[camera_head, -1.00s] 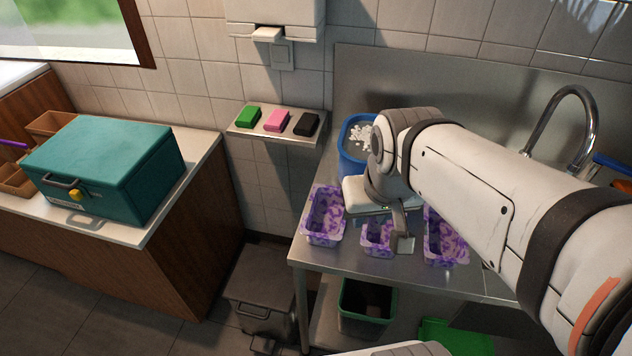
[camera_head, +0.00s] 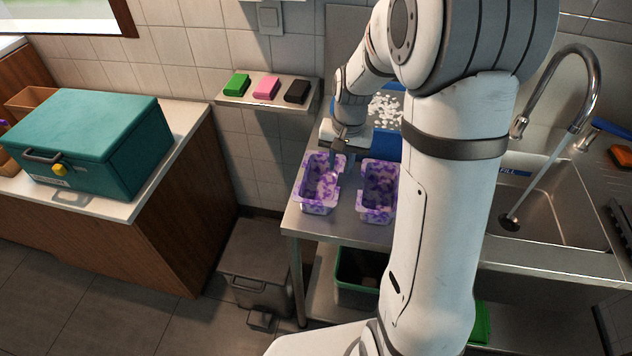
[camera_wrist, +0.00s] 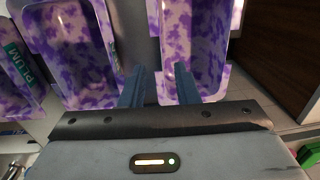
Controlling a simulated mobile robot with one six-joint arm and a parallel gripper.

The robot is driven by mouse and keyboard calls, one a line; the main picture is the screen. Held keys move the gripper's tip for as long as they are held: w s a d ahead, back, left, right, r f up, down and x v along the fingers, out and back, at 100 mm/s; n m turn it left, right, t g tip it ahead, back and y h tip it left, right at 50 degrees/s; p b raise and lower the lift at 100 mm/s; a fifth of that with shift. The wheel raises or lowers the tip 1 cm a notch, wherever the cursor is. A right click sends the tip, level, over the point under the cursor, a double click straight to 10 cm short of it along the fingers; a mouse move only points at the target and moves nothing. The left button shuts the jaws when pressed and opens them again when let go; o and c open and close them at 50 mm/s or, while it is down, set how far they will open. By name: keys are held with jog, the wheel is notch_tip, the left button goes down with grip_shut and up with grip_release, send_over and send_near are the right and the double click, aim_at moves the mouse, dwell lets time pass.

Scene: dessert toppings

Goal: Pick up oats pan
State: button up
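Three purple-speckled pans are on the steel counter. The left pan (camera_head: 318,200) and middle pan (camera_head: 379,205) show in the head view; the third is hidden behind my arm. No label reading oats is legible, so I cannot tell which is the oats pan. My gripper (camera_head: 338,150) is low at the left pan's back right. In the wrist view, my gripper (camera_wrist: 160,90) is open, its fingers apart around the near pan's (camera_wrist: 205,45) side wall. One finger is over the pan's inside, the other in the gap beside the middle pan (camera_wrist: 70,45). Contact is unclear.
A pan labelled PLUM (camera_wrist: 15,85) is at the wrist view's left edge. A blue tub (camera_head: 388,147) with white pieces stands behind the pans. A wall shelf (camera_head: 262,104) holds green, pink and black blocks. A sink (camera_head: 550,205) with running tap is right. A teal box (camera_head: 95,135) stands left.

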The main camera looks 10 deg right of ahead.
aim_at(320, 184)
jog(key=f, duration=0.4)
jog(key=f+p, duration=0.1)
jog(key=f, duration=0.1)
jog(key=shift+w+a, duration=0.15)
jog(key=shift+a, duration=0.25)
jog(key=shift+c, duration=0.2)
grip_shut()
